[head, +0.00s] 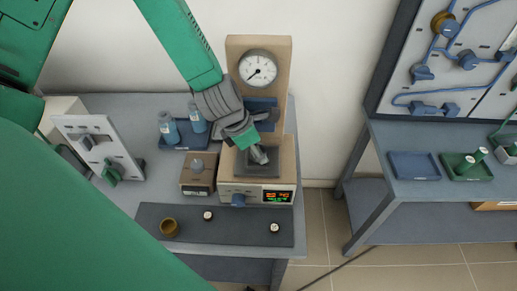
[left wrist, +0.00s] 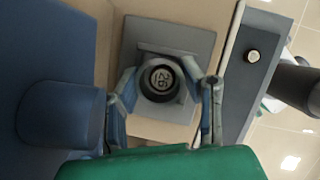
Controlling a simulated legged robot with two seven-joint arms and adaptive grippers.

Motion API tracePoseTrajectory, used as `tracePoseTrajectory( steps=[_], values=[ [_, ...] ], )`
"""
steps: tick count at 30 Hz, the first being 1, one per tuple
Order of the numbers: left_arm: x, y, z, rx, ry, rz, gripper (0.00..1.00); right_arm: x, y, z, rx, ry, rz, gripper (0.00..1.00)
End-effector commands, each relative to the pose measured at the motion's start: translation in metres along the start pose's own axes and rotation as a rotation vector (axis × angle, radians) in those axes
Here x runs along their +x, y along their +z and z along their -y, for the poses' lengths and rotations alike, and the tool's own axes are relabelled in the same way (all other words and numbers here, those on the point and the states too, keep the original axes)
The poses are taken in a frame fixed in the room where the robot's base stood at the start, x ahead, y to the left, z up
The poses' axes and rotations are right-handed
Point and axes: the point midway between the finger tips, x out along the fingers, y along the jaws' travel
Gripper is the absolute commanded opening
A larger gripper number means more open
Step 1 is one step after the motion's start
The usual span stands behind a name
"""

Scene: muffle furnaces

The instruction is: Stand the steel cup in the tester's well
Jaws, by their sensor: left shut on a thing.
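My left gripper (head: 250,142) is over the tester's base, below the blue part of its column. I cannot tell whether the cup touches the well floor. My right gripper is not in view.
A small beige box (head: 197,186) stands left of the tester. Blue bottles (head: 168,128) stand in a tray behind it. Another bench stands at the right.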

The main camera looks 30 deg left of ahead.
Motion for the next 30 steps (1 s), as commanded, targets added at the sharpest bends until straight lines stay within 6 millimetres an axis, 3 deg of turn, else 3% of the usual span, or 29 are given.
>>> tracePoseTrajectory(
  steps=[18, 19, 21, 30],
  values=[
    [0.015, -0.007, 0.0, -0.001, -0.005, -0.011, 0.0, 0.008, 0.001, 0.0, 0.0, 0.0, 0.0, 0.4],
    [0.016, -0.007, 0.001, -0.001, -0.005, -0.012, 0.4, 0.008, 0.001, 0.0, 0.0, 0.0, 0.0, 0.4],
    [0.016, -0.008, 0.001, -0.002, -0.007, -0.013, 0.56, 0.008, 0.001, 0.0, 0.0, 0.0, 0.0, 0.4],
    [0.015, -0.009, 0.0, -0.003, -0.006, -0.012, 0.56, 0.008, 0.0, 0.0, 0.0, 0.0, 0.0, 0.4]
  ],
)
